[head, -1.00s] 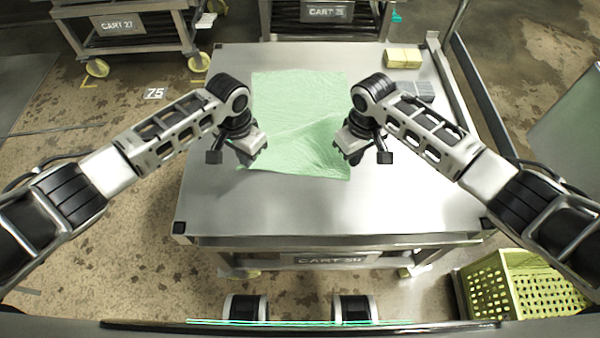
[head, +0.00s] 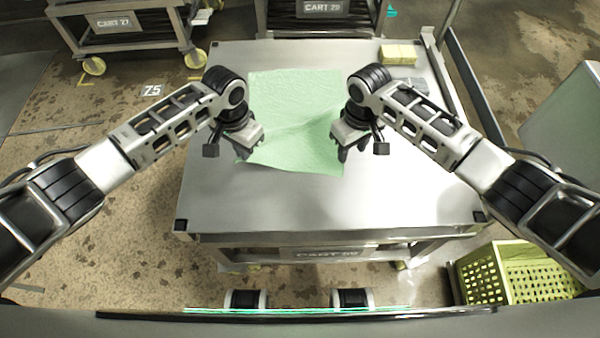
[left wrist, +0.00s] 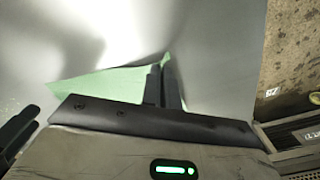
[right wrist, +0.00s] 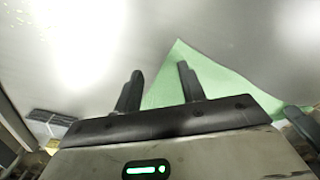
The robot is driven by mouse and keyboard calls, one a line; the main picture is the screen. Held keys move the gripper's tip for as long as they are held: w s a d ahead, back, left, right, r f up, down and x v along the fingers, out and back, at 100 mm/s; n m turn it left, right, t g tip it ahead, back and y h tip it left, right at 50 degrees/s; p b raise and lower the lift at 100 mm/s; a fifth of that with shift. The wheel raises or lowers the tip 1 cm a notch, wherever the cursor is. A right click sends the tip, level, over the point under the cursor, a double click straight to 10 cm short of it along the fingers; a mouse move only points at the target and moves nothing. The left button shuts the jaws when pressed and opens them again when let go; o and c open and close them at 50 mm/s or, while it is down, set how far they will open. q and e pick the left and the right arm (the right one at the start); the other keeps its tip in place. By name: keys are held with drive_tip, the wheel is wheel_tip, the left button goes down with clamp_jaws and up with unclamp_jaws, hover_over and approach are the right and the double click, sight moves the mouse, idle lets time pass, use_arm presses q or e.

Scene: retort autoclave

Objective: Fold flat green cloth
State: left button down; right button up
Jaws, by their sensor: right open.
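The green cloth (head: 295,95) lies on the metal cart top, with a slanting crease across its middle and its near part spread towards me. My left gripper (head: 243,157) is at its near left corner; in the left wrist view its fingers (left wrist: 163,80) are close together on the cloth's corner (left wrist: 105,84). My right gripper (head: 353,154) is at the cloth's right edge. In the right wrist view its fingers (right wrist: 160,82) are apart, and a pointed cloth corner (right wrist: 215,80) lies under and beside the right-hand finger. Contact there is unclear.
The cart top (head: 400,195) is bare in front and to the right of the cloth. Yellow blocks (head: 398,54) and a grey stack (head: 412,85) sit at its back right. A yellow-green crate (head: 505,275) stands on the floor at the lower right.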

sight(338, 168)
wheel_tip(338, 168, up, 5)
drive_tip(key=a+m, duration=0.1)
drive_tip(key=a, duration=0.2)
drive_tip(key=shift+s+d+f, duration=0.1)
drive_tip(key=shift+s+f, duration=0.05)
drive_tip(key=shift+f, duration=2.3)
drive_tip(key=shift+s+f, duration=0.15)
drive_tip(key=shift+f, duration=2.25)
drive_tip(key=shift+f, duration=0.1)
clamp_jaws()
drive_tip(key=shift+r, duration=2.55)
